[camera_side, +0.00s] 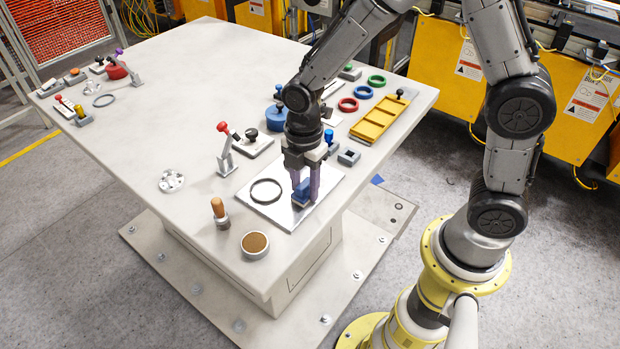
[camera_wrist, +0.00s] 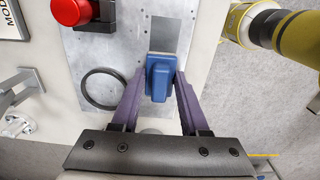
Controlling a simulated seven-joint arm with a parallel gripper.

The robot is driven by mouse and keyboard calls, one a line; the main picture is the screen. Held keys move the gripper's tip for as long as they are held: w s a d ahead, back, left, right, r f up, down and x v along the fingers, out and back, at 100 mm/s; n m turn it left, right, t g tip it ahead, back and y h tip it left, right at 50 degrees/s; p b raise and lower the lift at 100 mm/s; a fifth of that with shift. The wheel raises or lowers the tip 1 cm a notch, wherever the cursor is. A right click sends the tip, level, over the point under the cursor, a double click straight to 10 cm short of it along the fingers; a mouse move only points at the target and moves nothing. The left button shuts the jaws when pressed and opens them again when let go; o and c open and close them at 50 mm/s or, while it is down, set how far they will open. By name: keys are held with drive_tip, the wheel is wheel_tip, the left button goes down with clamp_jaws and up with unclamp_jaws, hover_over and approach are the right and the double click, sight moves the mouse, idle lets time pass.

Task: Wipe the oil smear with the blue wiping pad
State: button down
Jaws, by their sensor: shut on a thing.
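My gripper (camera_side: 303,192) points down over the metal plate at the table's near edge, its purple fingers shut on the blue wiping pad (camera_side: 301,190). In the wrist view the blue pad (camera_wrist: 159,76) sits between the two fingertips (camera_wrist: 158,84). The pad appears at or very close to the surface of the metal plate (camera_wrist: 120,50); I cannot tell whether it touches. I cannot make out the oil smear clearly. A darker grey rectangle (camera_wrist: 165,35) shows on the plate just beyond the pad, and the fingers and pad hide part of the plate.
A black ring (camera_side: 266,191) lies on the plate left of my gripper. A red-handled clamp (camera_side: 225,150) stands further left. A brown-filled cup (camera_side: 255,244) and wooden-handled tool (camera_side: 219,212) are near the front edge. A yellow tray (camera_side: 379,118) lies behind right. The table's left middle is clear.

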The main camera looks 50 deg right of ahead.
sight(293, 208)
drive_tip(key=shift+a, duration=2)
drive_tip(key=shift+a+r, duration=0.15)
drive_tip(key=shift+r, duration=0.45)
drive_tip(key=shift+a+r, duration=0.15)
drive_tip(key=shift+r, duration=3.3)
